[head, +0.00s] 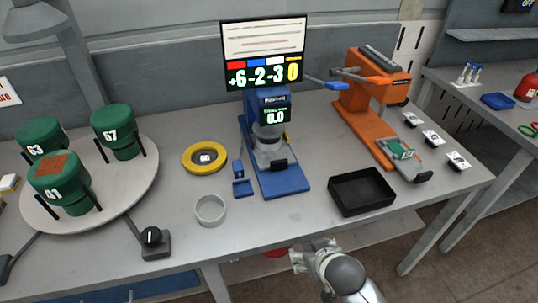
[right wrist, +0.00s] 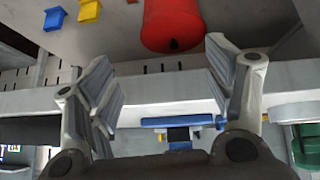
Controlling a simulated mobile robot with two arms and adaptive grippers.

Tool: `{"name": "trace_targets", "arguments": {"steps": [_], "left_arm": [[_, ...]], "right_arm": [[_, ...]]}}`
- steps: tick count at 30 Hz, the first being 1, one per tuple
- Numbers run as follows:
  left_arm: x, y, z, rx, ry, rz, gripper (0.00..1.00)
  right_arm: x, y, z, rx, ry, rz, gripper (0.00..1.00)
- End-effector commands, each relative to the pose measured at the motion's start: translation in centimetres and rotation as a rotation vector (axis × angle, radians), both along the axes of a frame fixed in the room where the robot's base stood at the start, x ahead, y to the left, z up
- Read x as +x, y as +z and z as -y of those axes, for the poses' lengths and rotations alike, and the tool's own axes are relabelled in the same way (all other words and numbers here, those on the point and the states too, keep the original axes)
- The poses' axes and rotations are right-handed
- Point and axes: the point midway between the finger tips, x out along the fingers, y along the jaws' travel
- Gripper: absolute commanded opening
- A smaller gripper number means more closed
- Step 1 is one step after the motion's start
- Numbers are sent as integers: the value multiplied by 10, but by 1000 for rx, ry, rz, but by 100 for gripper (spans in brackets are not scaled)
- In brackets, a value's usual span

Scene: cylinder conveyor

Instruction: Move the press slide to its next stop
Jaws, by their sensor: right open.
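An orange press (head: 371,107) stands at the right of the table. Its grey slide (head: 407,166) runs out at the front, carries a small green piece (head: 401,148) and ends in a dark handle (head: 423,177). A blue press-like device (head: 273,181) stands at the middle, with a grey cylinder part, a dark knob and a display reading 0.0. I cannot tell for sure which one bears the press slide. My right gripper (head: 313,252) is open and empty in front of the table edge, apart from both devices. My left gripper is not in view.
A black tray (head: 361,209) lies between the two devices at the front. A grey ring (head: 211,209), a yellow ring (head: 187,155) and a turntable (head: 136,192) with green cylinders are at left. Small labelled white blocks (head: 433,138) line the right edge.

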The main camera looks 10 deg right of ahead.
Motion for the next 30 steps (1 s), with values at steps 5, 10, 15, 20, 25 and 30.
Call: {"name": "trace_targets", "arguments": {"steps": [5,10,15,20,25,30], "left_arm": [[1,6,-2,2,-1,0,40],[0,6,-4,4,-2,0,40],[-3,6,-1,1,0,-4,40],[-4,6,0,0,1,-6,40],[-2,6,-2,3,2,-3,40],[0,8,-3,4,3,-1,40]], "right_arm": [[22,40,-1,10,-15,90,75],[61,57,-2,26,-27,205,75],[108,77,-2,47,-25,339,75],[151,100,-2,74,-12,467,75],[170,111,-2,93,-2,524,75],[181,108,-3,94,-2,528,75]]}}
